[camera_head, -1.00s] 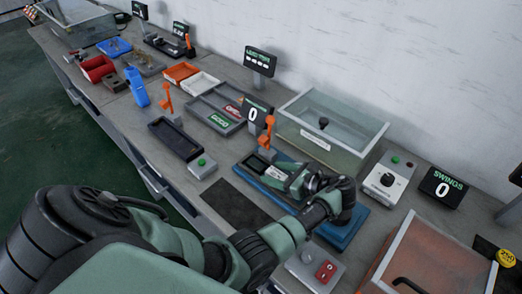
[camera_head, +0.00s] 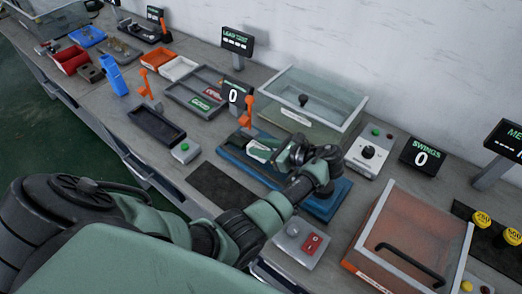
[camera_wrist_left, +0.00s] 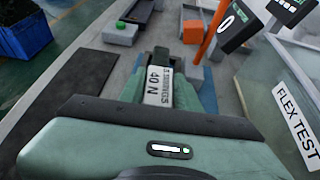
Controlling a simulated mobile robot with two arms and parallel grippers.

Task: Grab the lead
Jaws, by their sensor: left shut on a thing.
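My left gripper (camera_head: 262,150) is low over the blue fixture (camera_head: 232,158), just in front of its orange lever (camera_head: 247,108). The rest of the lead is hidden or too small to tell. A white label reading 40 N (camera_wrist_left: 158,87) shows between the fingers. My right gripper is in neither view.
A clear box marked FLEX TEST (camera_head: 312,100) stands behind the fixture. A switch box (camera_head: 300,243) and an orange-tinted lidded box (camera_head: 415,235) are to the right. A dark mat (camera_head: 222,188) lies on the bench at the left, free of objects.

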